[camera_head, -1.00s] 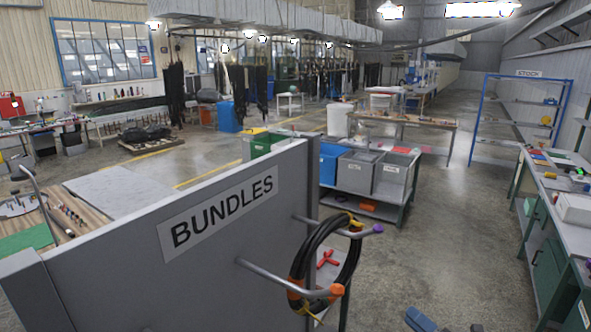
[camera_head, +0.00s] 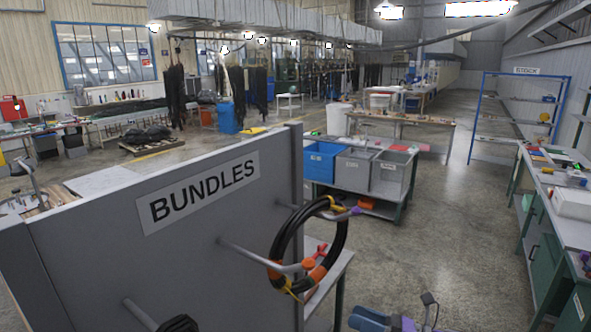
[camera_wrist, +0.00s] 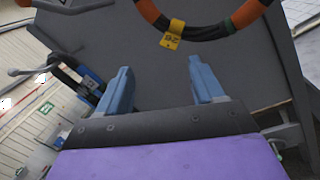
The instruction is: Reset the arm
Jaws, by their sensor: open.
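My gripper (camera_wrist: 162,84) is open in the wrist view, with two blue fingers apart and nothing between them. Part of my arm's end (camera_head: 390,319) shows at the bottom edge of the head view, below and right of the hose coil. A black hose coil (camera_head: 283,237) with orange bands and yellow bits hangs over two metal pegs on the BUNDLES panel. In the wrist view the lower part of a hose loop (camera_wrist: 205,32), with orange bands and a yellow tag (camera_wrist: 172,36), shows beyond the fingertips, apart from them.
The grey BUNDLES panel (camera_head: 190,262) fills the lower left. Another peg (camera_head: 140,315) with a black coil (camera_head: 180,323) shows at the bottom edge. Blue and grey bins (camera_head: 355,168) stand behind. A workbench (camera_head: 560,215) runs along the right, with open floor (camera_head: 450,240) between.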

